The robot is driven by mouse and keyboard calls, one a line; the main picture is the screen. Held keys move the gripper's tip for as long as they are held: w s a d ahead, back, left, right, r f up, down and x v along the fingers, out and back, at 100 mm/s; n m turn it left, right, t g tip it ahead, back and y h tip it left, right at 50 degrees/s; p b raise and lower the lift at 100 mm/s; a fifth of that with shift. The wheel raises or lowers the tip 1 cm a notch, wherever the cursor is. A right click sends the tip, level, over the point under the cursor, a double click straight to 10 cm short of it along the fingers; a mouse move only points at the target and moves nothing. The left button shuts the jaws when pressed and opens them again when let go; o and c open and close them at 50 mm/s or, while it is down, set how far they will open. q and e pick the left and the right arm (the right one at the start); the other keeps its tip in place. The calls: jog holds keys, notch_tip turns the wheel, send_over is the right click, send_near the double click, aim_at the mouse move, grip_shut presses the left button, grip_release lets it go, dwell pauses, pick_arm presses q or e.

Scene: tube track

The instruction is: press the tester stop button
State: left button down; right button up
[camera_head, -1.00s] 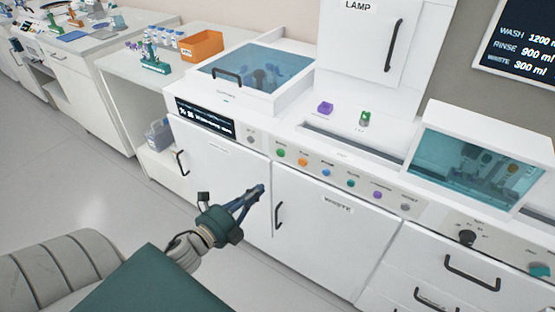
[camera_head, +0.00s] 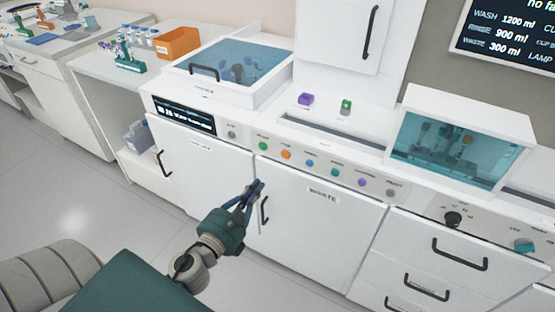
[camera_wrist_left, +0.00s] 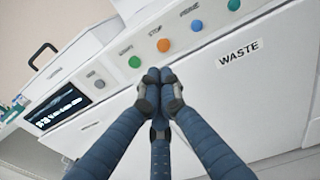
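A row of small round buttons runs along the white front panel of the long bench unit. The orange button (camera_head: 286,154) has a small label above it that seems to read STOP in the left wrist view (camera_wrist_left: 163,45). A green button (camera_head: 262,146) is to its left and a blue button (camera_head: 309,163) to its right. My left gripper (camera_head: 257,184) is shut and empty, in front of the cabinet doors and below the green and orange buttons. In the left wrist view its fingertips (camera_wrist_left: 159,76) meet just below these two buttons, apparently apart from them. My right gripper is not in view.
A grey button (camera_head: 231,134) sits beside a dark display (camera_head: 184,115). A black door handle (camera_head: 264,210) is close to my left gripper. A clear-lidded box (camera_head: 225,75) and a teal-windowed box (camera_head: 458,140) stand on top. The grey floor at left is open.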

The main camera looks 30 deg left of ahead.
aim_at(282, 154)
pick_arm(q)
jog(key=w+p, duration=0.1)
jog(key=w, duration=0.8)
jog(key=w+p, duration=0.1)
jog(key=w, duration=0.3)
jog(key=shift+w+a+f+p, duration=0.15)
jog(key=shift+a+f+p, duration=0.2)
jog(key=shift+a, duration=0.05)
